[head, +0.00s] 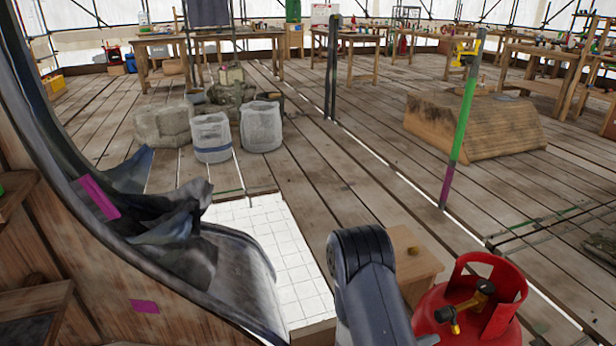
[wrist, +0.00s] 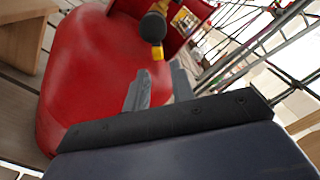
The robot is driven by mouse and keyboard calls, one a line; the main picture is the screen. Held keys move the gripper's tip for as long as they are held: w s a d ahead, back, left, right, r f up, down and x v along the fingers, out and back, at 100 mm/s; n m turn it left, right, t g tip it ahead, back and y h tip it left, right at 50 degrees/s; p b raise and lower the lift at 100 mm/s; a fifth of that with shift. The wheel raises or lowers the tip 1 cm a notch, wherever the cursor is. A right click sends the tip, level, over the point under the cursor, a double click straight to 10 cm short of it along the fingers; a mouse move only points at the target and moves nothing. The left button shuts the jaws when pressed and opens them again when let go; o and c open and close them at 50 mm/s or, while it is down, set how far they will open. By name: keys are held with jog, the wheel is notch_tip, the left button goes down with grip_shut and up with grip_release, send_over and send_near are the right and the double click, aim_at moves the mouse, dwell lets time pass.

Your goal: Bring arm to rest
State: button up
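My arm shows in the head view as a dark, bent link at the bottom centre; my gripper is out of sight there. In the wrist view my gripper (wrist: 160,82) has two short grey fingers with a gap between them. Nothing is held in the gap. A red gas cylinder (wrist: 90,75) fills much of the view beyond the fingers, with its black and yellow valve (wrist: 153,28) just past the fingertips. I cannot tell whether the fingers touch the cylinder. The same cylinder (head: 460,322) stands at the lower right of the head view, right of my arm.
A small wooden block or stool (head: 415,262) is close behind my arm. A curved dark sheet with cloth (head: 225,265) lies at left by a white tiled panel (head: 285,250). A green and purple post (head: 462,120) stands right.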

aim_at(455, 330)
jog(key=shift+b+x, duration=0.5)
jog(key=shift+x, duration=2.25)
jog(key=shift+s, duration=0.15)
